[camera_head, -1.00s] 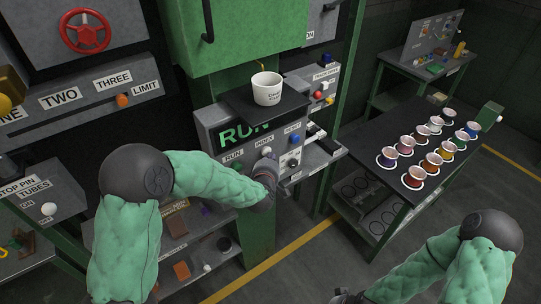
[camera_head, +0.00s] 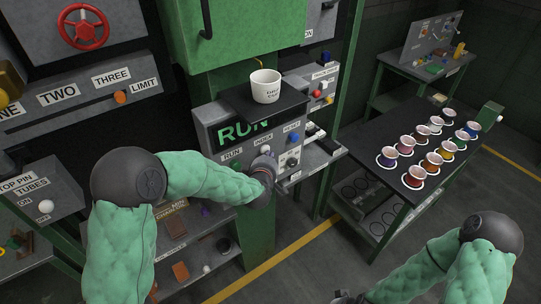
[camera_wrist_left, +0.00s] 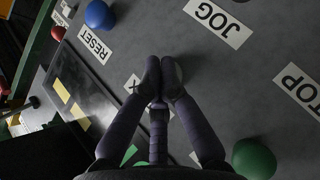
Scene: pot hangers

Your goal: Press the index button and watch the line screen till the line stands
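The line screen (camera_head: 230,133) on the grey control panel reads RUN in large green letters. Below it are the labels RUN, INDEX (camera_head: 263,141) and RESET. My left gripper (camera_head: 268,157) is at the panel just under the INDEX label. In the left wrist view its two fingers (camera_wrist_left: 160,68) are together at the tips, with nothing held between them. My right gripper (camera_head: 346,298) is only partly visible at the bottom edge.
A blue button (camera_wrist_left: 99,15) sits by the RESET label, and a green one (camera_wrist_left: 254,159) is lower right. A white mug (camera_head: 265,87) stands on the shelf above the screen. A dark table (camera_head: 396,200) with several colored cups is at the right.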

